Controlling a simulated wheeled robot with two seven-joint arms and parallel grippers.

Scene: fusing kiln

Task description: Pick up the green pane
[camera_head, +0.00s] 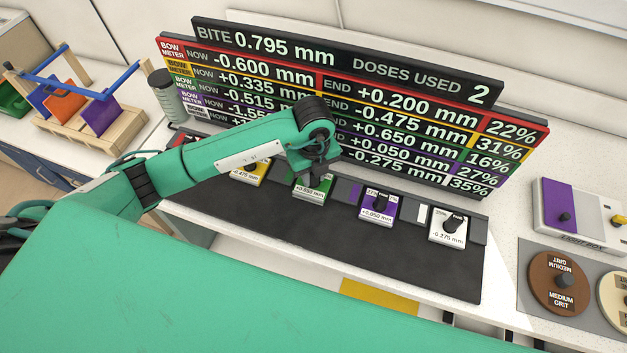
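The green pane (313,190) lies on the dark strip on the bench, with a white label reading +0.650 mm. My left gripper (318,176) points down right over its far part, where the arm and gripper hide the pane's top. I cannot tell whether the fingers touch it or are open or shut. My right gripper is not in view.
The yellow pane (249,177) is left of the green one; the purple pane (378,210) and white pane (448,228) are right, each with a black knob. A display board (430,100) stands close behind. A wooden rack (92,130) is far left, a light box (552,203) right.

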